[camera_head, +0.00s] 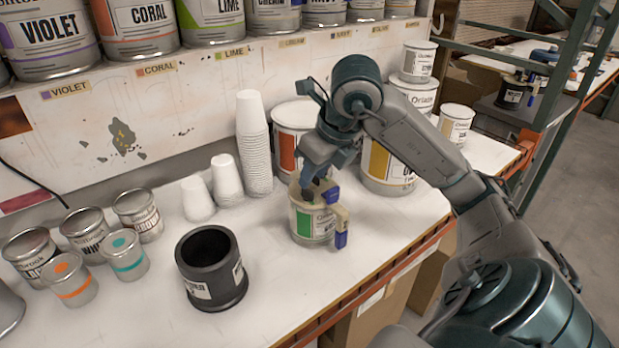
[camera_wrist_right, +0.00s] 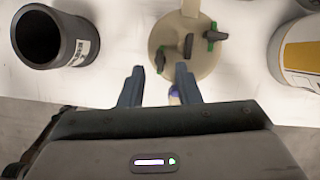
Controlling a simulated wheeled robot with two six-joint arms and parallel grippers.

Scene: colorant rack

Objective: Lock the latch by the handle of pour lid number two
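A small can (camera_head: 306,222) with a green label stands on the bench, its cream pour lid (camera_wrist_right: 192,68) facing up in the right wrist view. The lid carries a dark upright handle (camera_wrist_right: 188,46) and two dark and green latch pieces (camera_wrist_right: 160,58), (camera_wrist_right: 211,37). A beige piece with a blue end (camera_head: 341,240) hangs at the can's right side. No lid number is readable. My right gripper (camera_head: 318,188) is over the can, partly covering the lid; in the right wrist view its fingers (camera_wrist_right: 158,75) are apart beside the lid's near edge, with nothing gripped. My left gripper is out of view.
A black open pot (camera_head: 212,270) stands left of the can. Paper cup stacks (camera_head: 254,145) and larger paint cans (camera_head: 390,155) stand close behind. Several small tins (camera_head: 86,235) are at the left. The bench's front edge (camera_head: 370,290) is close at right.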

